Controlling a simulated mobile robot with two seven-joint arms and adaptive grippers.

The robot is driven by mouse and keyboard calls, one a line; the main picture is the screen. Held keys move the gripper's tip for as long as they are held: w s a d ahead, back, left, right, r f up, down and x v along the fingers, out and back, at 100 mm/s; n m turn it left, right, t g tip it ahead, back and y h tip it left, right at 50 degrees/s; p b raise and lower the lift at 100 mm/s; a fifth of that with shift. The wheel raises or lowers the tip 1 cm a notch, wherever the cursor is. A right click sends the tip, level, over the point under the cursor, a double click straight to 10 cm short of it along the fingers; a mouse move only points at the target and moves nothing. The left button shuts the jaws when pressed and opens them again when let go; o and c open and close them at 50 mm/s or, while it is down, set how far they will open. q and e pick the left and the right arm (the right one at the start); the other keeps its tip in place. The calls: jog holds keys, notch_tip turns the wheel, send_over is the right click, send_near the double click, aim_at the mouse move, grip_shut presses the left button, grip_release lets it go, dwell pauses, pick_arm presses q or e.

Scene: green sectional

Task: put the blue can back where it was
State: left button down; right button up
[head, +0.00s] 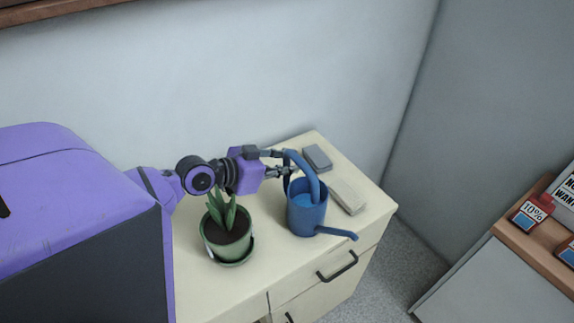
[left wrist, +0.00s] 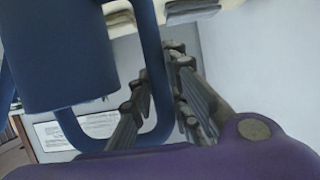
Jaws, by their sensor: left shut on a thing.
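The blue can (head: 306,214) is a watering can with a looped handle and a spout pointing to the lower right in the head view. It is upright at the cream cabinet top (head: 275,262), right of the potted plant; I cannot tell whether its base touches the surface. My left gripper (head: 283,163) comes in from the left and is shut on the can's handle. In the left wrist view, the fingers (left wrist: 160,95) are on either side of the blue handle bar, and the can's body (left wrist: 62,55) fills the upper left. My right gripper is not in view.
A green potted plant (head: 228,238) on a saucer stands left of the can, under my arm. A dark grey block (head: 317,157) and a pale block (head: 347,196) lie behind and right of it. The cabinet's right edge is near. The wall is behind.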

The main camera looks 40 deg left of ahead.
pick_arm(q)
jog(key=c, duration=1.7)
grip_release()
jog(key=shift+r, duration=0.15)
jog(key=shift+b+v, duration=0.5)
jog(key=shift+v, duration=5.5)
